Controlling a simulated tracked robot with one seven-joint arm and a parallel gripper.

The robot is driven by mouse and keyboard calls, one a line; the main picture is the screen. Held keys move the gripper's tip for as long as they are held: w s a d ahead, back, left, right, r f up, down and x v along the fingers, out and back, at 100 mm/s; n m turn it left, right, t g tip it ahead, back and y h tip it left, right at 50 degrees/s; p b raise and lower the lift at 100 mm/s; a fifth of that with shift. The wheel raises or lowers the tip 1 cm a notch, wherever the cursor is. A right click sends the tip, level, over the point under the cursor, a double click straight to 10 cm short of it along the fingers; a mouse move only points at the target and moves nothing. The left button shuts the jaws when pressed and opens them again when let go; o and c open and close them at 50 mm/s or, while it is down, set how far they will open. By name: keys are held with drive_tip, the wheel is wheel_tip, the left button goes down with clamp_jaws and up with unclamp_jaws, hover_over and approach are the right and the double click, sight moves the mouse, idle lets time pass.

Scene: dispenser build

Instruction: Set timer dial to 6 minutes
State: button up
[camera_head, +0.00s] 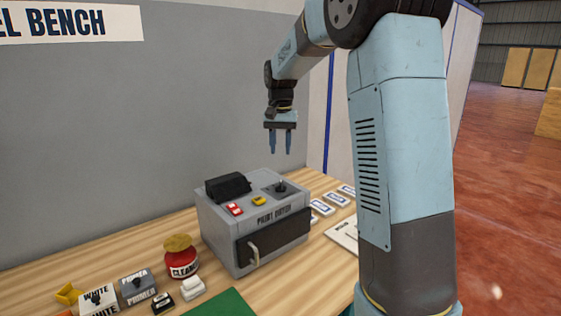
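The paint dryer (225,239) is a grey box on the wooden bench, with a dark front door and a light handle (254,256). A small dark knob (281,186) stands on a dark plate on its top right, and it looks like the timer dial. Its setting and any minute marks are too small to read. My gripper (281,151) hangs above the knob, pointing down and clear of it. Its two blue fingers are apart with nothing visible between them.
A black raised block (228,187), a red switch (235,209) and a yellow button (259,201) sit on the dryer top. Left are a red cleaner jar (181,264) and primer box (138,284). White labelled cards (322,207) lie right. A grey wall stands behind.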

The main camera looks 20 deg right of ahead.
wheel_tip(320, 180, up, 2)
idle(0.5)
drive_tip(key=s+r+n+t, duration=0.1)
drive_tip(key=s+r, duration=0.2)
drive_tip(key=s, duration=0.6)
drive_tip(key=s+r+n+t, duration=0.1)
drive_tip(key=s+r+t, duration=0.1)
drive_tip(key=s, duration=0.8)
drive_tip(key=s+f+n+t, duration=0.1)
drive_tip(key=s+f, duration=0.1)
drive_tip(key=s, duration=0.6)
drive_tip(key=s+f+n+t, duration=0.1)
drive_tip(key=s+f, duration=0.2)
drive_tip(key=s, duration=0.5)
drive_tip(key=shift+a+n+t, duration=0.15)
drive_tip(key=shift+n+t, duration=0.15)
